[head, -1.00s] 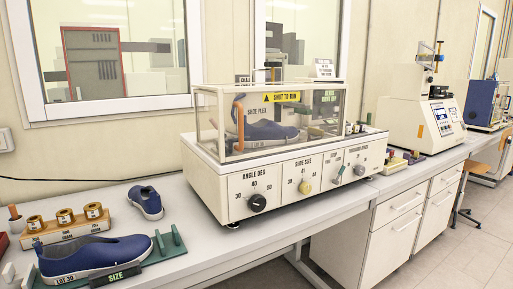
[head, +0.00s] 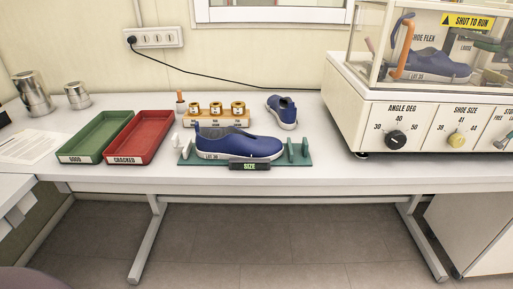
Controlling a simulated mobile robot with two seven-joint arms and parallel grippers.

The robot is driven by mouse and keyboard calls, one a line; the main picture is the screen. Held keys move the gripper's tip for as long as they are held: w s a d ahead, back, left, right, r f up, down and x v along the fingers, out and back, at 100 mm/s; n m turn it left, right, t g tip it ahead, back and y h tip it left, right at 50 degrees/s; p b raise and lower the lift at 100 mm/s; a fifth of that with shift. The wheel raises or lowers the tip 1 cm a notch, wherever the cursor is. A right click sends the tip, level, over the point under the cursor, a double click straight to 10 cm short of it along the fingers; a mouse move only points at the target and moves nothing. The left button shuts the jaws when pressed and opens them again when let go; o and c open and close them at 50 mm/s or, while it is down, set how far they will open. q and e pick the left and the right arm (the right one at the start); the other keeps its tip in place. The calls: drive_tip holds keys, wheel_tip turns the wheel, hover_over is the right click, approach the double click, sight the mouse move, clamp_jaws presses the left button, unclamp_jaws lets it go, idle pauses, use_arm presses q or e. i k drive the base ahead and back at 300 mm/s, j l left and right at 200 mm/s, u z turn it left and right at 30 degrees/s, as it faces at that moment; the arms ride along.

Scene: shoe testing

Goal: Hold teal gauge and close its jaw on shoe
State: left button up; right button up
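The teal gauge (head: 296,157) lies flat on the table in the head view, with a black SIZE label (head: 249,166) on its front edge. A blue shoe (head: 240,146) with a white sole marked LOT 30 sits on the gauge. An upright teal jaw with two posts stands right of the shoe's toe, with a small gap that I cannot judge exactly. A white piece (head: 184,140) stands at the gauge's left end by the heel. Neither of my grippers is in view.
Behind the gauge is a wooden stand with brass weights (head: 217,112); another blue shoe (head: 284,111) lies to its right. Left are red (head: 138,136) and green (head: 87,138) trays. The flex machine (head: 399,110) stands right. The table front before the gauge is clear.

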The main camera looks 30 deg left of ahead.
sight(187, 146)
drive_tip(key=u, duration=1.5)
drive_tip(key=i+l+z, duration=0.1)
drive_tip(key=i+z, duration=0.15)
drive_tip(key=i, duration=0.3)
drive_tip(key=i+z, duration=0.25)
drive_tip(key=i, duration=0.35)
